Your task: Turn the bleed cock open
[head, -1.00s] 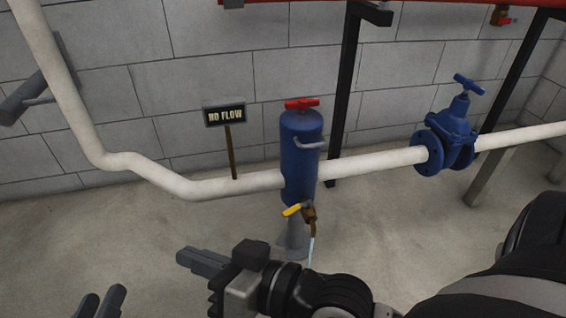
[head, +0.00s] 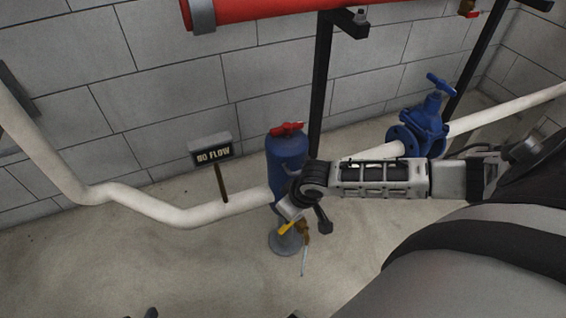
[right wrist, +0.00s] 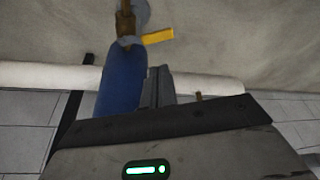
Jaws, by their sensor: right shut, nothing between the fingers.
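The bleed cock (head: 304,230) is a small brass valve low on the blue cylinder (head: 287,152), with a yellow lever (head: 289,227) pointing to the lower left. A thin pale line hangs below its outlet. In the right wrist view the yellow lever (right wrist: 158,37) and brass body (right wrist: 125,24) are at the top. My right gripper (right wrist: 158,72) is shut and empty, its fingers in front of the cylinder's edge and apart from the lever in the picture. In the head view my right wrist hides the cylinder's lower part. Only small dark tips, perhaps my left gripper (head: 151,313), show at the bottom edge.
A sign reading "NO FLOW" (head: 211,150) stands by the white pipe (head: 190,213). A blue valve (head: 420,128) sits right, behind my right arm. A black post (head: 322,90) stands behind. The floor at left is clear.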

